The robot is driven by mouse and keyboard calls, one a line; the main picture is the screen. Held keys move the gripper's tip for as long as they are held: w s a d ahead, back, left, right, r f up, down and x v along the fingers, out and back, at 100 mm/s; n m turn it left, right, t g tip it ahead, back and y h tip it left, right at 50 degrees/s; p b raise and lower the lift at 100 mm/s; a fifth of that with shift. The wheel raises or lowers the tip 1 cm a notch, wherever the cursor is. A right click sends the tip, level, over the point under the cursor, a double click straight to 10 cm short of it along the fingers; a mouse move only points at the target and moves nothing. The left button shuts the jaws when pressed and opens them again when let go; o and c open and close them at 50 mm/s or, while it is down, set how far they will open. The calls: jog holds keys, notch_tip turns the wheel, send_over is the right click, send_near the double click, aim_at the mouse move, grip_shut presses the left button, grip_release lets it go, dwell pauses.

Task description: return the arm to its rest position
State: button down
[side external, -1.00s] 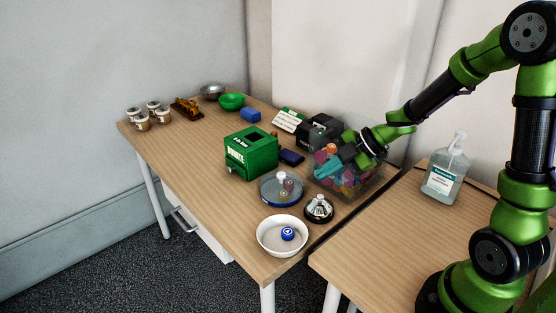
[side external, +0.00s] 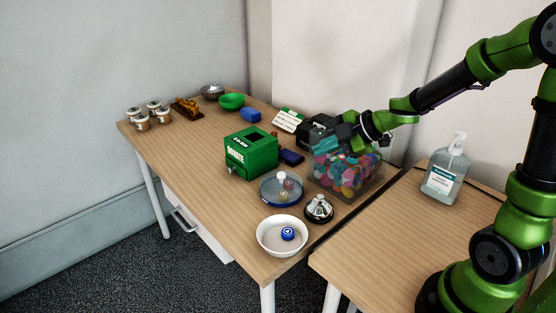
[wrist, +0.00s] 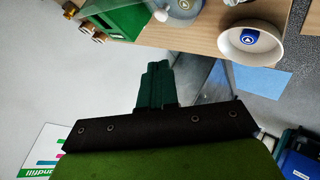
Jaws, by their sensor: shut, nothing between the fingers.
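My green and black arm reaches in from the right in the side view. My gripper (side external: 326,146) has teal fingers and is shut with nothing between them. It is over the upper rear part of a clear bin (side external: 366,186) full of colourful pieces; I cannot tell if it touches the rim. In the wrist view the shut fingers (wrist: 155,84) show side by side and empty.
A black device (side external: 314,130) is close behind my gripper. A sanitizer bottle (side external: 443,178) stands on the right table.

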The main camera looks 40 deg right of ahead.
jog(key=s+d+r+m+t+h, duration=0.1)
jog(key=s+d+r+m+h, duration=0.1)
jog(key=r+m+h, duration=0.3)
jog(key=s+d+r+m+t+h, duration=0.1)
jog(key=s+d+r+m+h, duration=0.1)
jog(key=r+m, duration=0.4)
jog(key=s+a+f+m+g+y, duration=0.1)
jog(key=s+a+m+g+y, duration=0.1)
jog(key=s+a+m, duration=0.2)
jog(key=s+a+f+m+g+y, duration=0.1)
jog(key=s+a+m+g+y, duration=0.1)
jog(key=s+a+m, duration=0.2)
jog(key=s+a, duration=0.3)
jog(key=s, duration=0.2)
jog(key=shift+f+y, duration=0.3)
jog(key=shift+f, duration=0.1)
